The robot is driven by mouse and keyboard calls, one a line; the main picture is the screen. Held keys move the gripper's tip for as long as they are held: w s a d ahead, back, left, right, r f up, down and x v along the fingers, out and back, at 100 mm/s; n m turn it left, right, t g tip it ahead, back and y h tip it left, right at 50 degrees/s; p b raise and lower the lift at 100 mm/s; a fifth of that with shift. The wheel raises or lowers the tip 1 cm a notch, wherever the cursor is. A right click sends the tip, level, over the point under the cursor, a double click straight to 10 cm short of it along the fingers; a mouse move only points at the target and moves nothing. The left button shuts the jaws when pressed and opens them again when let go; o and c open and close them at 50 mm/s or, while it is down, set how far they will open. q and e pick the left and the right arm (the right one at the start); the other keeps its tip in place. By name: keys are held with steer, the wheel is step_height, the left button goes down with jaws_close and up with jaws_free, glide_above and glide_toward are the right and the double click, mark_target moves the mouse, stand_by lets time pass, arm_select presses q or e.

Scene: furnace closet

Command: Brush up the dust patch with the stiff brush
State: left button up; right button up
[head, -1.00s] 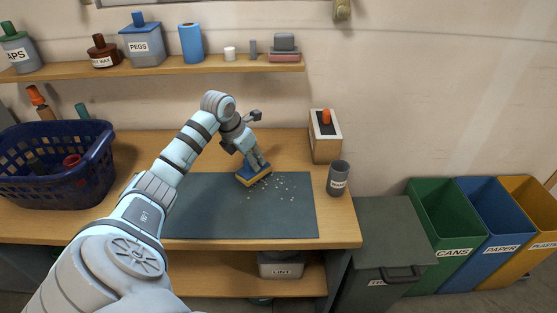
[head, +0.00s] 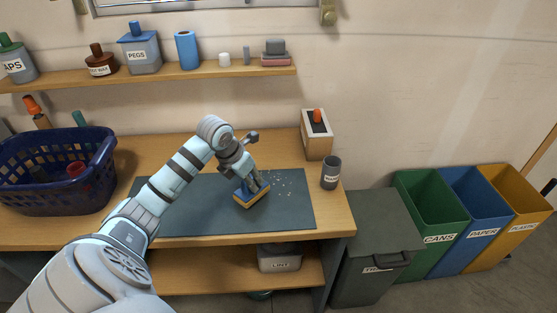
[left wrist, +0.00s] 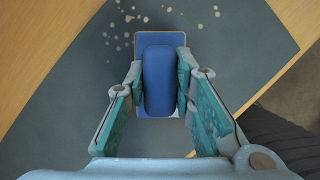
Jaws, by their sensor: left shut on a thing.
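The stiff brush (head: 251,194) has a blue handle and a tan-yellow edge. It rests on, or just above, the dark grey mat (head: 185,215); I cannot tell which. My left gripper (head: 254,180) is shut on its blue handle, which also shows between the fingers in the left wrist view (left wrist: 158,80). The dust patch (head: 284,183) is a scatter of pale specks on the mat, just right of and behind the brush. Specks also show beyond the brush in the left wrist view (left wrist: 130,18). The bristles are hidden. My right gripper is not in view.
A dark grey cup (head: 331,174) and a wooden box with an orange-topped item (head: 317,135) stand right of the mat. A blue basket (head: 55,172) stands at left. A lidded bin (head: 375,240) and open green, blue and yellow bins are right of the bench.

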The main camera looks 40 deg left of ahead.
arm_select(q)
steer(key=shift+s+r+p, duration=0.1)
steer(key=shift+r+p, duration=0.1)
steer(key=shift+p, duration=0.15)
steer(key=shift+r+p, duration=0.3)
steer(key=shift+r, duration=0.15)
steer(key=shift+w+a+r+p, duration=0.1)
steer(key=shift+w+r+p, duration=0.15)
steer(key=shift+r+p, duration=1.7)
steer(key=shift+r, duration=0.7)
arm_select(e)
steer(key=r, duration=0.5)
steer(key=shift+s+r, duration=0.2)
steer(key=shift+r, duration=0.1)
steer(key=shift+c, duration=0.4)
